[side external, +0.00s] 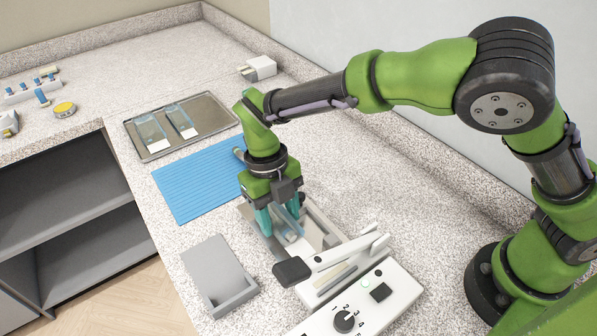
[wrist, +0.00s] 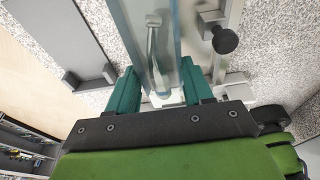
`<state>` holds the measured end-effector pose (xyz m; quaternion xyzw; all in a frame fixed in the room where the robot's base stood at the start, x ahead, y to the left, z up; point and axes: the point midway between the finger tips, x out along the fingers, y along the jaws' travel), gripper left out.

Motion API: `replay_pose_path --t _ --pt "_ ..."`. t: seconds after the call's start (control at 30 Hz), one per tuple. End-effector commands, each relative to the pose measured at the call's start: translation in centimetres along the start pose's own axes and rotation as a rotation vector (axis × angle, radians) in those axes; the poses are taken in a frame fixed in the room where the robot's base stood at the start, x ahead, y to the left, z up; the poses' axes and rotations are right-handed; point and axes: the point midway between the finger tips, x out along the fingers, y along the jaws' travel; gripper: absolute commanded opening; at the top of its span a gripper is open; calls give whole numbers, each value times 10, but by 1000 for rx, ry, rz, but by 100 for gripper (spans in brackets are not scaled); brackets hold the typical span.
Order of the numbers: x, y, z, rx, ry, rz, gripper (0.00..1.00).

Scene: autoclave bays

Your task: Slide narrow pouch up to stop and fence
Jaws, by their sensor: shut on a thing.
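The narrow pouch (wrist: 166,20), a clear bluish sleeve with a metal instrument inside, runs lengthwise between my fingers in the wrist view. In the side view only a small part of the pouch (side external: 291,231) shows. My gripper (side external: 277,221) points down over the grey metal fixture (side external: 316,235) beside the sealer. It is shut on the pouch, with one teal finger on each side in the wrist view (wrist: 160,92). Which fixture walls are the stop and the fence, and whether the pouch touches them, I cannot tell.
The white sealer (side external: 367,303) with a dial and a black-ended lever (side external: 310,265) stands close in front of the fixture. A grey open holder (side external: 218,275) sits at left. Behind are a blue ribbed mat (side external: 195,185) and a metal tray (side external: 207,103) with two pouches.

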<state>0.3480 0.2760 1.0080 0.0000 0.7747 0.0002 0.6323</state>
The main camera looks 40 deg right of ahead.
Motion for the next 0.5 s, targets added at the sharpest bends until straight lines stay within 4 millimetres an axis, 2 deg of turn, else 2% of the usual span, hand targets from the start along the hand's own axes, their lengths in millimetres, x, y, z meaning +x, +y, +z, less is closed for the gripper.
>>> replay_pose_path --t 0.23,0.5 --pt "25 -1 5 1 2 -2 0" --pt "29 0 -16 -2 1 1 0"
